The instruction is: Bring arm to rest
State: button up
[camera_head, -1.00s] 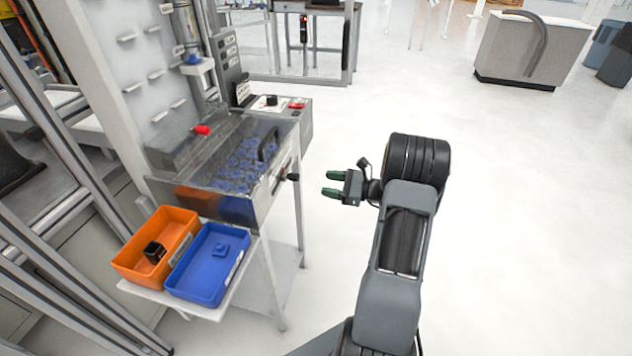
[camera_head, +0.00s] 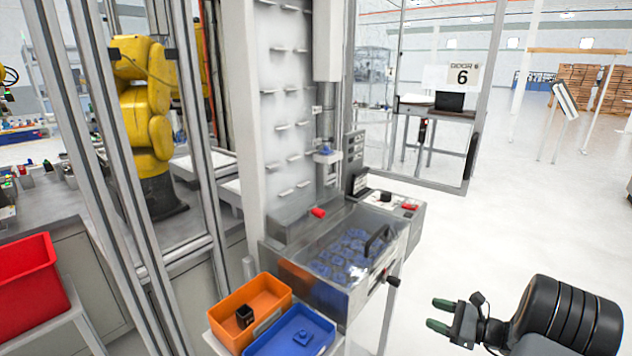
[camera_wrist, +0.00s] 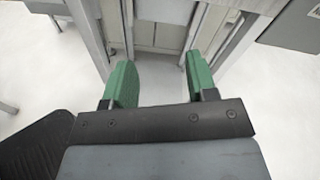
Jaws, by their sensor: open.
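My gripper (camera_head: 440,314) is at the lower right of the head view, to the right of the machine stand and apart from it. Its two green fingers are spread with nothing between them. The wrist view also shows my gripper (camera_wrist: 158,85) open and empty, with white floor and grey frame parts beyond the fingers. Most of my arm is cut off by the lower edge of the head view.
A machine with a clear-covered box of blue parts (camera_head: 345,258) stands left of my gripper. An orange bin (camera_head: 235,303) holding a dark part and a blue bin (camera_head: 270,345) holding a blue part sit before it. A yellow robot arm (camera_head: 148,110) stands behind framing. Floor at right is clear.

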jog(key=s+a+r+n+g+h+p, duration=0.4)
jog(key=s+a+n+g+h, duration=0.2)
jog(key=s+a+n+g, duration=0.45)
jog(key=s+a+r+n+t+h+p, duration=0.1)
jog(key=s+a+r+n+h+p, duration=0.1)
jog(key=r, duration=0.4)
jog(key=s+a+r+n+t+h+p, duration=0.1)
jog(key=s+a+r+n+h+p, duration=0.1)
jog(key=r+n, duration=0.4)
jog(key=s+a+r+n+t+h+p, duration=0.1)
jog(key=s+a+r+n+h+p, duration=0.1)
jog(key=r, duration=0.4)
jog(key=a+n+p, duration=0.1)
jog(key=a+n, duration=0.1)
jog(key=shift+a+h, duration=0.3)
jog(key=shift+a, duration=0.05)
jog(key=shift+s+t, duration=0.1)
jog(key=shift+t, duration=0.15)
